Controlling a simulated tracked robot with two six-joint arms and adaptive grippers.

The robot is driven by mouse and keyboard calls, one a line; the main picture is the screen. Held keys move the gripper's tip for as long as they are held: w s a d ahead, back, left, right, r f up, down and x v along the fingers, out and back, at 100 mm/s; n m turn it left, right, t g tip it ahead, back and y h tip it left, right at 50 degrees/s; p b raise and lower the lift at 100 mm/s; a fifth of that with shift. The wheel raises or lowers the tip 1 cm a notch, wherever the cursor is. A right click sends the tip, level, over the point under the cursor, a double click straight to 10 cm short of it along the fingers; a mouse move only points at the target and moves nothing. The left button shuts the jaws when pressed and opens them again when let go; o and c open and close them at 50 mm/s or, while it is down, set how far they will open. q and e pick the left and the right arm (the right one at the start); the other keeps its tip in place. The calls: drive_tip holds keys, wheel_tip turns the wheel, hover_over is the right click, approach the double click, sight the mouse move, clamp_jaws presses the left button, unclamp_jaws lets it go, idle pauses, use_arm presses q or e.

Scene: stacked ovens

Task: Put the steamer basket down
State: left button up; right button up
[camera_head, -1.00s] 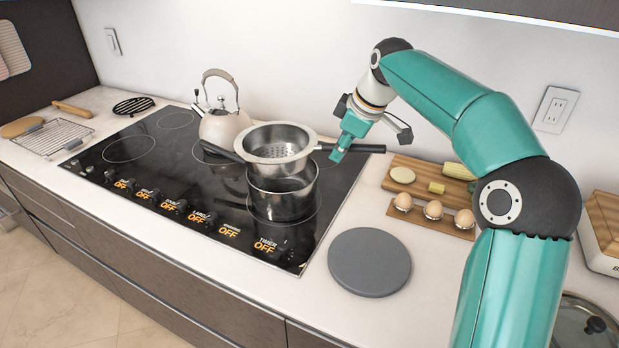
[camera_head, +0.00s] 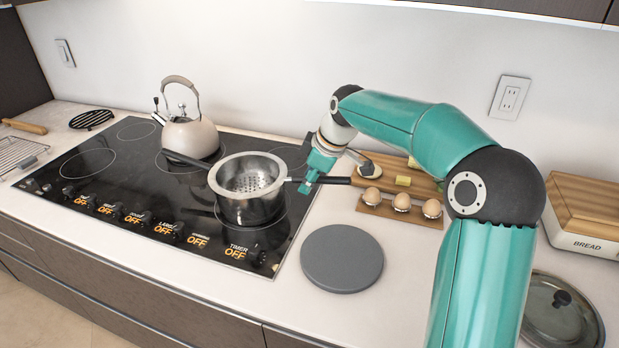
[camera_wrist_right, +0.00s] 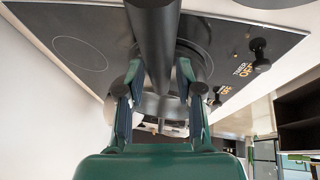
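The steamer basket (camera_head: 250,177) is a steel bowl with a perforated bottom. In the head view it sits in the mouth of the steel pot (camera_head: 250,210), on the front right of the cooktop. Its black handle (camera_head: 338,181) points right, about level. My right gripper (camera_head: 308,186) is at this handle, its fingers on either side, and looks shut on it. In the right wrist view the handle (camera_wrist_right: 153,45) runs between the two fingers, close to both tips. The contact surfaces are hidden. My left gripper is not in view.
A kettle (camera_head: 190,137) stands behind the pot on the black cooktop (camera_head: 120,180). A grey round mat (camera_head: 342,258) lies bare on the counter to the right. An egg holder (camera_head: 385,209), boards, a bread box (camera_head: 585,215) and a glass lid (camera_head: 560,315) lie farther right.

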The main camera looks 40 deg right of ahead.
drive_tip(key=shift+o, duration=0.2)
drive_tip(key=v, duration=1.2)
drive_tip(key=shift+p, duration=0.35)
